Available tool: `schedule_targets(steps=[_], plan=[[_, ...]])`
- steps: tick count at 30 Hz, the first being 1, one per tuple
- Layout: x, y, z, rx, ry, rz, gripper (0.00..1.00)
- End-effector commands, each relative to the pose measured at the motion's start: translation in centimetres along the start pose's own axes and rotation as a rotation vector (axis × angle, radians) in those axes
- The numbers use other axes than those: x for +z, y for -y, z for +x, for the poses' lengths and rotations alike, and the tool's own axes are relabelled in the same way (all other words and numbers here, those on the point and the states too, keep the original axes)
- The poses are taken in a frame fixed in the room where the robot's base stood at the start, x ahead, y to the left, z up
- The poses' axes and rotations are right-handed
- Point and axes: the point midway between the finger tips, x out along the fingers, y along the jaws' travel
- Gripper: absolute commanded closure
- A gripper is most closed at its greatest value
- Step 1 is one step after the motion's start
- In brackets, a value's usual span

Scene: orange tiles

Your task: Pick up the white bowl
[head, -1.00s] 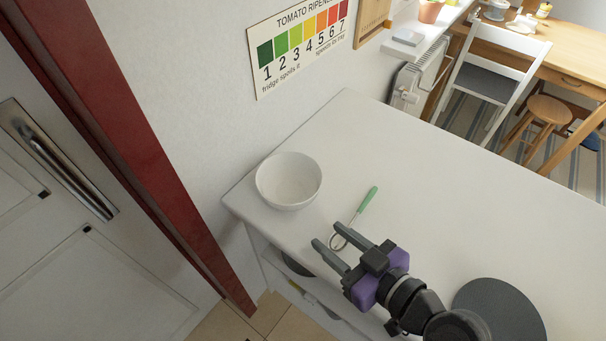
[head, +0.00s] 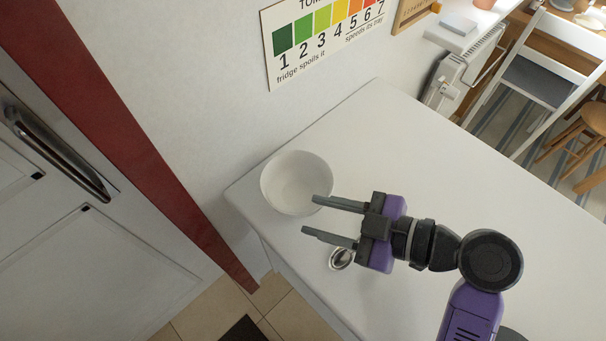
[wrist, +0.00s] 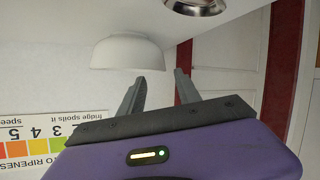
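The white bowl (head: 296,184) stands upright near the left corner of the white counter, close to the wall. It also shows in the wrist view (wrist: 127,52), where the picture is upside down. My gripper (head: 312,216) is open and empty, with its two fingers apart and pointing left toward the bowl. In the head view the upper fingertip overlaps the bowl's right edge. In the wrist view the bowl lies beyond the fingertips (wrist: 156,82), not between them. I cannot tell whether the upper finger touches the bowl.
A red door frame (head: 130,130) and wall stand left of the counter. The counter's far right is clear.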

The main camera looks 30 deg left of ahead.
Motion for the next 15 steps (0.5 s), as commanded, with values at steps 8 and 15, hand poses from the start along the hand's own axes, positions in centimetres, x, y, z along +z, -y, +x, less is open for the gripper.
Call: schedule_targets(steps=[8,15], plan=[[0.0,0.1,2.6,-0.002,0.000,0.000,0.60],[-0.5,0.5,5.7,-0.004,0.000,0.001,0.60]])
